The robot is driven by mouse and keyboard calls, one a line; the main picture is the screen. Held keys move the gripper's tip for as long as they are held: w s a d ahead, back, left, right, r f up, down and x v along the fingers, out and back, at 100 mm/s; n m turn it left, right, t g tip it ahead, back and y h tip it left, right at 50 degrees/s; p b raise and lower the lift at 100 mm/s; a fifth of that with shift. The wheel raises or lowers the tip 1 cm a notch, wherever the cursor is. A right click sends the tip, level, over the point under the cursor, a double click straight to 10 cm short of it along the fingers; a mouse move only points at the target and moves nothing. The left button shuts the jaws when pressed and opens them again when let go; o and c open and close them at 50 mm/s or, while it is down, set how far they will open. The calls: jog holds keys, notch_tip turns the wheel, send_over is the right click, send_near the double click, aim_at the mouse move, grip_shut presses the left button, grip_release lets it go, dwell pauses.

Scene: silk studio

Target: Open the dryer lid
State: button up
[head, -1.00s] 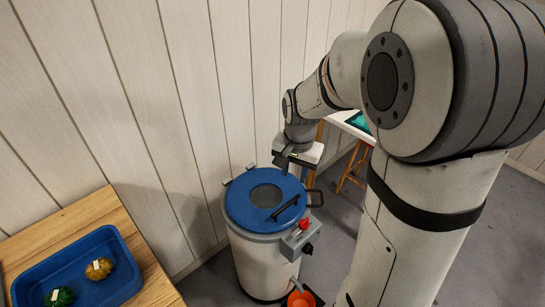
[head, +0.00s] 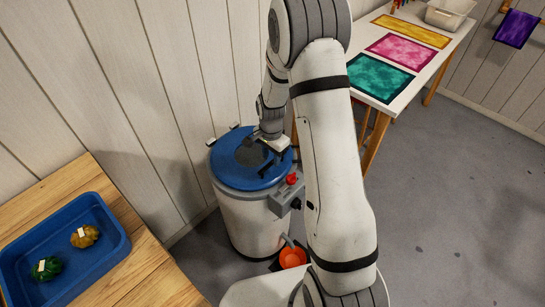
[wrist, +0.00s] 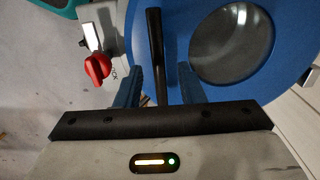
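The dryer (head: 248,225) is a pale drum with a round blue lid (head: 228,172), which lies shut on top. The lid has a dark round window (wrist: 232,47) and a black bar handle (wrist: 155,45). My gripper (head: 268,158) is low over the lid's right side in the head view, where the arm hides part of the handle. In the wrist view, the two blue fingers of my gripper (wrist: 160,82) are apart, with the handle between them and a gap visible on each side. I cannot tell how deep the handle sits between them.
A red knob (wrist: 97,68) is on the dryer's front box, near the lid's edge. An orange bowl (head: 292,257) is at its foot. A wooden table with a blue tray (head: 112,255) stands left. A white table (head: 437,62) with coloured cloths stands at the back right.

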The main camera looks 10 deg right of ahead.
jog(key=shift+f, duration=0.6)
grip_shut()
jog(key=shift+d, duration=0.1)
